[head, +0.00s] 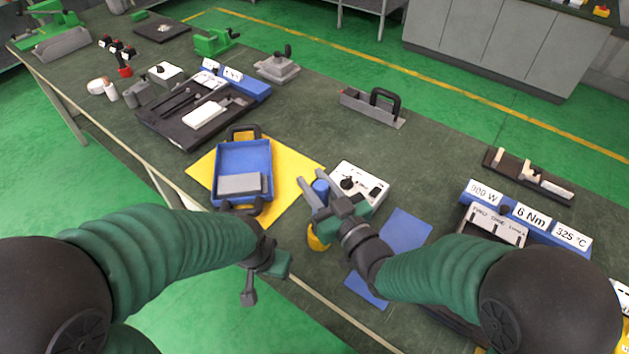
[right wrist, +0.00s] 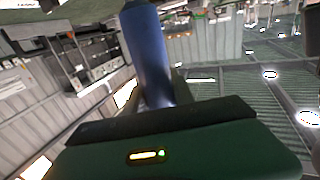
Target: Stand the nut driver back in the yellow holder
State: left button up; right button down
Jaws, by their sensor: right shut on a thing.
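The nut driver shows as a blue handle (head: 321,187) between the grey fingers of my right gripper (head: 312,193). In the right wrist view the blue handle (right wrist: 147,55) stands up from the jaws, slightly tilted. Its shaft and tip are hidden. My right gripper is shut on it, over the bench. The yellow holder (head: 317,240) is just below the gripper in the head view, partly covered by it. I cannot tell whether the driver touches the holder. My left gripper (head: 250,288) is at the bench's front edge, away from both; its jaws are unclear.
A blue tray (head: 228,160) with a grey block sits on a yellow mat (head: 293,174) to the left. A white control box (head: 360,185) stands close behind my right gripper. A blue mat (head: 405,231) lies to its right, near a labelled rack (head: 530,216).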

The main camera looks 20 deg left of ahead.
jog(key=shift+r, duration=0.1)
dwell(0.3)
jog(key=shift+s+b, duration=0.1)
jog(key=shift+b, duration=0.35)
dwell(0.9)
jog(key=shift+f+b, duration=2.9)
jog(key=shift+f, duration=0.15)
jog(key=c, duration=1)
grip_release()
